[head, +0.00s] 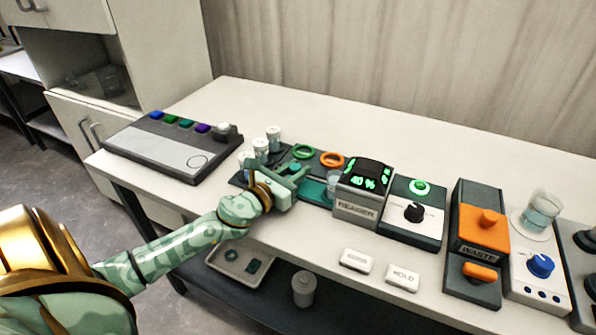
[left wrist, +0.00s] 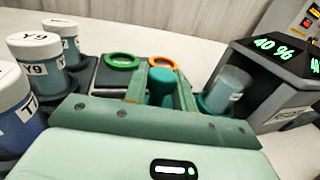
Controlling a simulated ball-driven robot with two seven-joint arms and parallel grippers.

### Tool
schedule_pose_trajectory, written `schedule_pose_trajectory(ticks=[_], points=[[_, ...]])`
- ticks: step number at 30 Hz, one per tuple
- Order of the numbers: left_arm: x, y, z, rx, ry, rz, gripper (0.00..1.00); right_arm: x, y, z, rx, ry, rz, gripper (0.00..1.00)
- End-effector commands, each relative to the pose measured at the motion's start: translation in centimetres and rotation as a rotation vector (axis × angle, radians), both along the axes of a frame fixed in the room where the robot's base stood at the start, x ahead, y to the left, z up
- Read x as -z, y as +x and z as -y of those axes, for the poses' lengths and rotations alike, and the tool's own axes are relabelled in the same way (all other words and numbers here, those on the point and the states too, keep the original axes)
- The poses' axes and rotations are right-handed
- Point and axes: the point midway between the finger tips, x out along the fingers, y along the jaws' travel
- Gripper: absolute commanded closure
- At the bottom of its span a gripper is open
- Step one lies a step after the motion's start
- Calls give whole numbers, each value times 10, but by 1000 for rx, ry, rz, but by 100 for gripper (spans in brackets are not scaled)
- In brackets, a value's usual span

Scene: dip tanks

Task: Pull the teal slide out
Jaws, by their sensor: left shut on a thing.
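The teal slide (head: 313,192) lies low on the table at the left side of the grey READER box (head: 355,208). A small beaker with pale blue liquid (left wrist: 230,88) stands at the reader end of the slide, close beside the box. My left gripper (head: 301,172) is at the slide's left part. In the left wrist view, its two green fingers are shut around an upright teal knob (left wrist: 161,87). The gripper hides part of the slide. My right gripper is in neither view.
White-capped jars (head: 261,148), one marked Y9, stand just left of my gripper. A green ring (head: 304,152) and an orange ring (head: 332,160) lie behind it. A dial box (head: 413,212) and the WASTE unit (head: 478,240) are right of the reader. The back of the table is clear.

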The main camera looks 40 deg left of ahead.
Motion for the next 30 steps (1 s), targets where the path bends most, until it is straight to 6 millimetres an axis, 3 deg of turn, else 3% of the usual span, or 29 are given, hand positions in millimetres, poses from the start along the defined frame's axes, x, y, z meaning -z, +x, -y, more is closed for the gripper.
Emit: schedule_pose_trajectory(ticks=[1, 2, 3, 12, 17, 30], points=[[-1, 0, 0, 0, 1, 1, 100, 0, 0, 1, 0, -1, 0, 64], [-1, 0, 0, 0, 1, 1, 65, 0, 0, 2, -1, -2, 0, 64], [-1, 0, 0, 0, 2, 1, 54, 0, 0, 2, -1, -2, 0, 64], [-1, -1, 0, 0, 1, 1, 53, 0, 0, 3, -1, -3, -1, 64], [1, -16, 0, 0, 0, -1, 53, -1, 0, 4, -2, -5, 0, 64], [5, -127, -3, -3, -3, -3, 53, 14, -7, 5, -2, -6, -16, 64]])
